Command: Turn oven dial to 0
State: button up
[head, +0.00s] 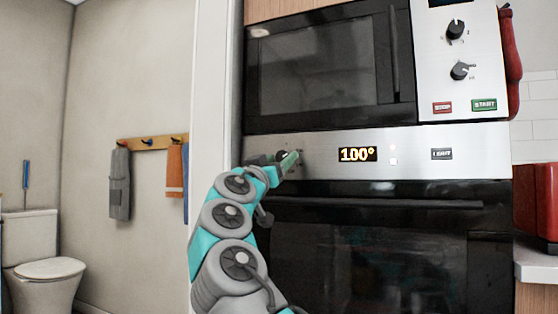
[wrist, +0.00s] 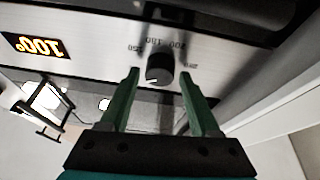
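The oven (head: 360,240) has a silver control panel (head: 470,141) with a display (head: 358,154) that reads 100°. The display also shows upside down in the wrist view (wrist: 36,46). The black oven dial (wrist: 160,68) is on the panel in the wrist view, with printed numbers around it. My gripper (head: 290,160) is at the panel's left end in the head view and largely hides the dial there. In the wrist view my gripper (wrist: 159,82) has its two green fingers apart, one on each side of the dial, with visible gaps between fingers and dial.
A microwave (head: 325,65) with two dials and buttons is directly above the panel. The oven door handle (head: 370,203) runs below it. A white wall edge (head: 212,90) stands close to the left of my arm. A red appliance (head: 536,195) is on the counter at right.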

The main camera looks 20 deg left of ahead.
grip_shut()
